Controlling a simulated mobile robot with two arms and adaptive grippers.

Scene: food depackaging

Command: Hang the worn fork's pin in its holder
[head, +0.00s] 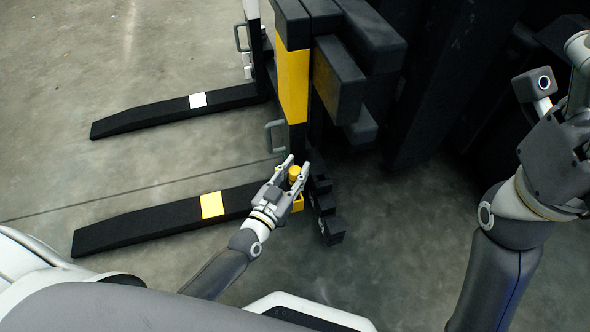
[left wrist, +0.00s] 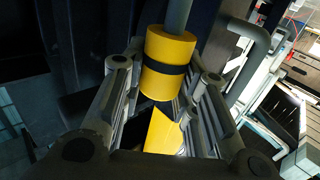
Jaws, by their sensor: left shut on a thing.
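The pin has a yellow cylindrical head (head: 295,172); in the left wrist view the head (left wrist: 168,50) shows a black band and a grey rod (left wrist: 178,14). My left gripper (head: 293,172) is shut on the pin head, which sits between its fingers. A yellow bracket (head: 298,205), which looks like the holder, shows just below the gripper, partly hidden by it. Whether the pin touches it cannot be told. A yellow surface (left wrist: 163,132) also shows between the fingers in the left wrist view. One fork (head: 150,222) has a yellow patch, the other (head: 170,112) a white patch.
The truck's mast (head: 293,85), with a yellow panel and dark blocks (head: 340,80), stands just behind the gripper. A stepped black part (head: 328,215) lies close to its right. My right arm is raised at the right. The concrete floor is open at the left.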

